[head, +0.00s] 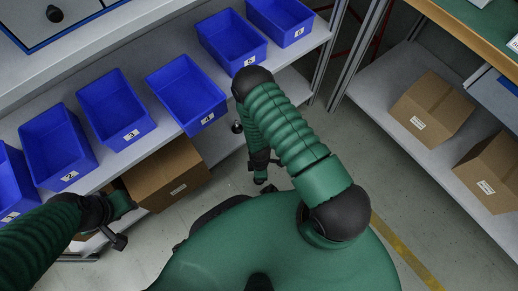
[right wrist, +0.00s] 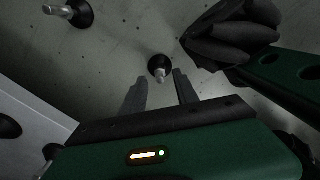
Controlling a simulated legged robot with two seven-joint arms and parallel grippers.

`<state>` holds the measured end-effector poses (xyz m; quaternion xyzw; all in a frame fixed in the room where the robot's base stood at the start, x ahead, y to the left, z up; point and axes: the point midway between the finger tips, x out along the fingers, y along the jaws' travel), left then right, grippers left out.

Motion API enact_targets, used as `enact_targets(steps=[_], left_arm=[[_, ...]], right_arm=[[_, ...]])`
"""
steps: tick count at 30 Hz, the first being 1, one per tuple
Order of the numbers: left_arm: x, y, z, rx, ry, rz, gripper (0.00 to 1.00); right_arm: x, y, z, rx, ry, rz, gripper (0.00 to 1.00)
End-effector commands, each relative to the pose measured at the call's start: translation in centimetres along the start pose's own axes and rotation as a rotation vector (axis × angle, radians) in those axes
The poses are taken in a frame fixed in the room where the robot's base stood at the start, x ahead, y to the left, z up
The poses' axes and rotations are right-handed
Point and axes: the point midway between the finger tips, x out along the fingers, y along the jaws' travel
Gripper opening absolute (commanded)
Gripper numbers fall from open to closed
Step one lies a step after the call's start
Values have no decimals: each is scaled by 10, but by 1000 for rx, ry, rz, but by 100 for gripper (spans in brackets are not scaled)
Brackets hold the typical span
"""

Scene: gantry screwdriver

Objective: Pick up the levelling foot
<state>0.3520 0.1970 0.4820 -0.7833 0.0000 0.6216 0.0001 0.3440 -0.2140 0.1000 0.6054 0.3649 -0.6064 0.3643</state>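In the right wrist view a levelling foot (right wrist: 159,68), with a round black base and a short metal stud, is just beyond my right fingertips, roughly in line with the gap between them. My right gripper (right wrist: 158,82) is open and empty, with its two grey fingers apart. A second similar foot (right wrist: 72,12) shows at the upper left of that view. In the head view my right gripper (head: 262,178) is small and partly hidden low beside my body. My left gripper (head: 119,226) is at the lower left; its finger opening is unclear.
Blue bins (head: 187,92) line the shelf (head: 150,55) on the left. A cardboard box (head: 165,178) is below it. More boxes (head: 432,106) stand on the right shelf (head: 372,82). Bare floor (head: 345,140) lies between the shelves. A grey panel (right wrist: 35,125) is at left in the wrist view.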

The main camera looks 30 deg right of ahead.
Motion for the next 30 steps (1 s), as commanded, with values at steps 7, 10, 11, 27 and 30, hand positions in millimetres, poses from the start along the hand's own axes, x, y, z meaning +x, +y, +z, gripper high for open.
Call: enact_targets(steps=[7,10,11,27,30], left_arm=[[40,0,9,0,0,0,36],[48,0,12,0,0,0,36],[48,0,12,0,0,0,36],[44,0,10,0,0,0,36],[44,0,10,0,0,0,36]], right_arm=[[42,0,-3,0,0,0,36],[54,1,-3,2,0,1,36],[54,1,-3,1,0,1,36],[50,0,-3,0,0,0,0],[50,0,-3,0,0,0,0]])
